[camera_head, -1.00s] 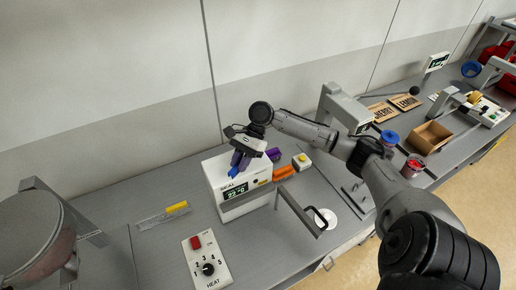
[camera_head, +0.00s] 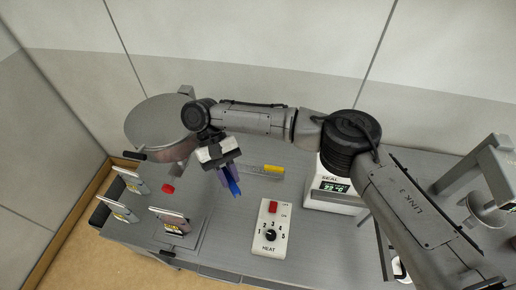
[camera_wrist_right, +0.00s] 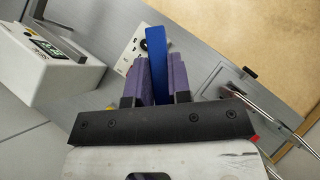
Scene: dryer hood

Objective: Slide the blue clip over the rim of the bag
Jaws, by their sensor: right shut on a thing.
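My right gripper (camera_head: 228,182) has purple fingers and is shut on the blue clip (camera_head: 234,187). It holds the clip above the grey counter, between the round drum and the heat panel. In the right wrist view the blue clip (camera_wrist_right: 156,62) stands up between the two purple fingers and reaches past their tips. I cannot tell which is the task's bag. The clip is apart from all of them. My left gripper is out of view.
A grey round drum (camera_head: 158,118) stands behind the bags, with a red knob (camera_head: 168,189) near it. The heat panel (camera_head: 269,228) and a yellow-ended strip (camera_head: 273,169) lie to the right. The white seal machine (camera_head: 332,188) is partly hidden by my arm.

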